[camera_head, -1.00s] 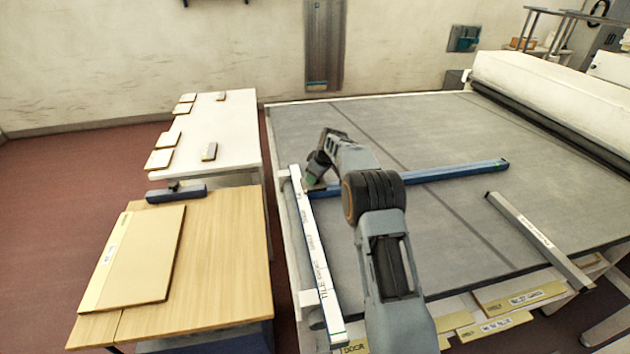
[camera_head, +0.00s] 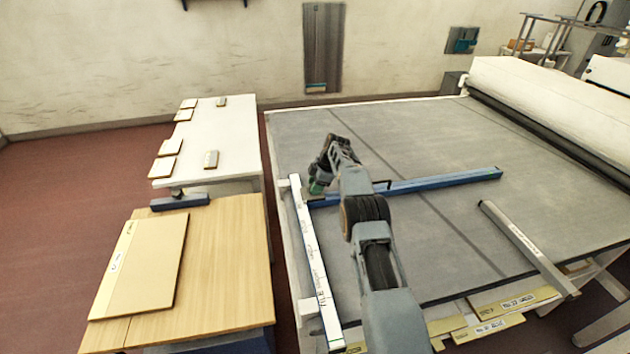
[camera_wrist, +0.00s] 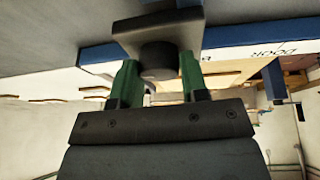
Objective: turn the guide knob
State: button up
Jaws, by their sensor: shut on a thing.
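The guide knob (camera_wrist: 158,60) is a dark round cylinder under a dark flat plate (camera_wrist: 135,30) in the wrist view. The green fingers of my gripper (camera_wrist: 159,78) stand on both sides of it and are shut on it. In the head view my gripper (camera_head: 316,187) is at the left end of the long blue guide bar (camera_head: 440,183), by the white rail (camera_head: 312,260). My gripper and arm hide the knob there. Whether the knob has turned cannot be told.
The blue bar lies across the wide grey bed (camera_head: 420,130). A grey bar (camera_head: 525,245) lies at the bed's right front. A wooden table (camera_head: 225,250) with a large board (camera_head: 145,265) and a white table (camera_head: 230,135) stand to the left.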

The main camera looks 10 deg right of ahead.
aim_at(311, 186)
jog(key=shift+n+p, duration=0.4)
jog(key=shift+p, duration=0.25)
jog(key=o, duration=0.6)
jog(key=shift+o, duration=0.2)
jog(key=shift+r, duration=0.1)
jog(key=shift+r+p, duration=0.45)
jog(key=shift+r, duration=1.05)
jog(key=shift+f+b, duration=0.2)
jog(key=shift+b, duration=0.75)
jog(key=shift+s+r+b, duration=0.1)
jog(key=shift+s+b, duration=0.05)
jog(key=shift+b, duration=1)
